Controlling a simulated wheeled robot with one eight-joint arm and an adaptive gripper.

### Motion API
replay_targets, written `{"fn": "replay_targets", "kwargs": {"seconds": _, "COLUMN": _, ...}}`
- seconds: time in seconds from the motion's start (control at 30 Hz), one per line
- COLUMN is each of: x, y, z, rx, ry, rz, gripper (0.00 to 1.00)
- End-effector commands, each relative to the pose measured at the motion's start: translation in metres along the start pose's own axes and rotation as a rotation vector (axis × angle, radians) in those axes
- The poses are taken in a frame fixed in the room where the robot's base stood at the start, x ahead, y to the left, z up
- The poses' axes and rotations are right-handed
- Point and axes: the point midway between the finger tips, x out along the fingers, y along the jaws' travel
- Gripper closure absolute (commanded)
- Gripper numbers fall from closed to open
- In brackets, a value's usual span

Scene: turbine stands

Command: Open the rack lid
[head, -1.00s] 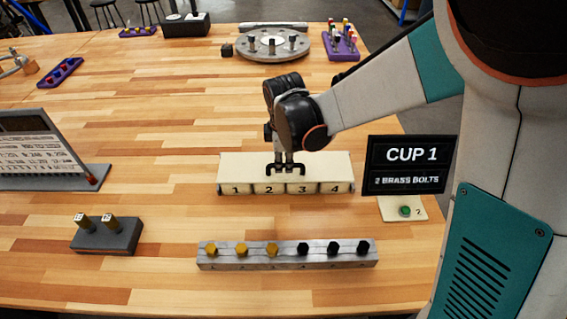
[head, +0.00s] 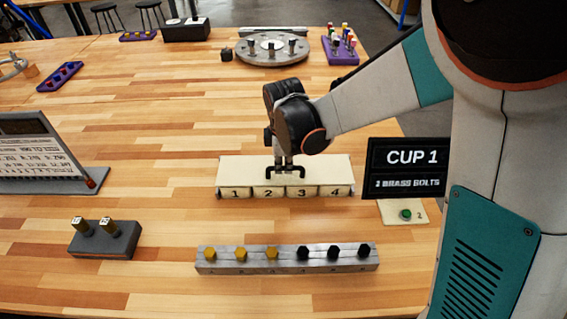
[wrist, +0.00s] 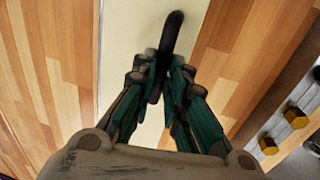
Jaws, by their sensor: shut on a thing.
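The rack is a long cream box with a flat lid (head: 325,172) and a front marked 1 to 4 (head: 302,192), at the middle of the table in the head view. The lid lies flat and looks closed. A dark arched handle stands on it; in the wrist view the handle (wrist: 172,35) runs up between my fingers. My gripper (head: 284,168) is above the lid, pointing down, with its fingers closed around the handle. In the wrist view my gripper (wrist: 160,78) hides part of the handle and the lid (wrist: 125,40).
A metal bar (head: 288,260) with several yellow and black bolts lies in front. A dark block (head: 104,238) with two brass pieces is at front left. A CUP 1 sign (head: 405,166) and a green button (head: 405,214) are at right. Bare table lies behind the rack.

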Motion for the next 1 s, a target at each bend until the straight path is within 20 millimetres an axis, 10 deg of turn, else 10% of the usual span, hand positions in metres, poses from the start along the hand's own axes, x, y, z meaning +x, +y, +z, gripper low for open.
{"fn": "replay_targets", "kwargs": {"seconds": 1.0, "x": -0.033, "y": 0.091, "z": 0.001, "rx": 0.001, "ry": 0.0, "rz": -0.11, "gripper": 1.0}}
